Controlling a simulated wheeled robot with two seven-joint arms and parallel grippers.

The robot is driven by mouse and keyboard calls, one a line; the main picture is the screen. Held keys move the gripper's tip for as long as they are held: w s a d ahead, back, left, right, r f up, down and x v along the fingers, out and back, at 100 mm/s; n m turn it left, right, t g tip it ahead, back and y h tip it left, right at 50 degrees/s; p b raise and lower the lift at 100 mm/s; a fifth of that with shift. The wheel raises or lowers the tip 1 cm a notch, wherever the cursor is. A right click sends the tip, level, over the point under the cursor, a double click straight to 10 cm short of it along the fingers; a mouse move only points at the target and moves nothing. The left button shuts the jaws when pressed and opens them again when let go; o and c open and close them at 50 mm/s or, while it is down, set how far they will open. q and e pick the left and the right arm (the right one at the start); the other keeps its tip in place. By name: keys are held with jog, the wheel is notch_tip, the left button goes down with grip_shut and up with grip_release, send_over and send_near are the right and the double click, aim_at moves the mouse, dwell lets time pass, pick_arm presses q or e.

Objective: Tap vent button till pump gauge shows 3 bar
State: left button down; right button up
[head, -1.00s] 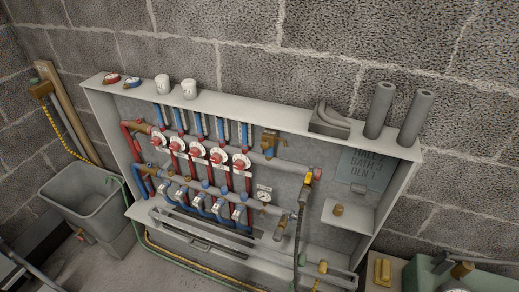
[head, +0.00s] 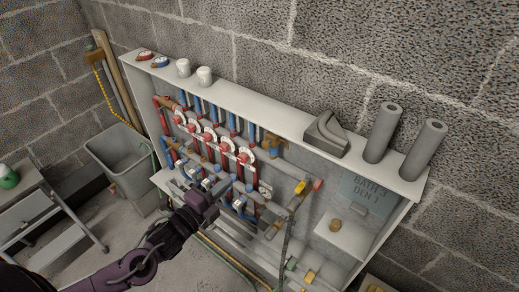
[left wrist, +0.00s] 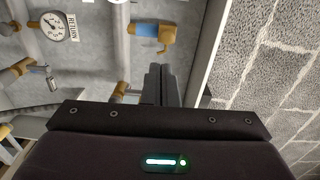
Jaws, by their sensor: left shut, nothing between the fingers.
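My left gripper (head: 222,183) is shut and empty, in front of the lower pipes of the wall cabinet in the head view. Its closed dark fingers (left wrist: 161,85) point into the cabinet in the left wrist view. A round white gauge (left wrist: 53,27) labelled RETURN is on a pipe at upper left there; its value is too small to read. I cannot make out a pump gauge or a vent button in the current views. My right gripper is not in view.
The open cabinet (head: 270,105) holds red and blue pipes with several white dials. Two grey foam tubes (head: 383,132) and white cups stand on top. A grey tub (head: 120,155) and a step stool (head: 45,225) are at left. A brass-and-blue valve (left wrist: 150,32) is near my fingers.

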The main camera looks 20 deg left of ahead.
aim_at(264, 146)
pick_arm(q)
jog(key=shift+s+d+r, duration=0.1)
jog(key=shift+d+r, duration=0.05)
jog(key=shift+r, duration=0.4)
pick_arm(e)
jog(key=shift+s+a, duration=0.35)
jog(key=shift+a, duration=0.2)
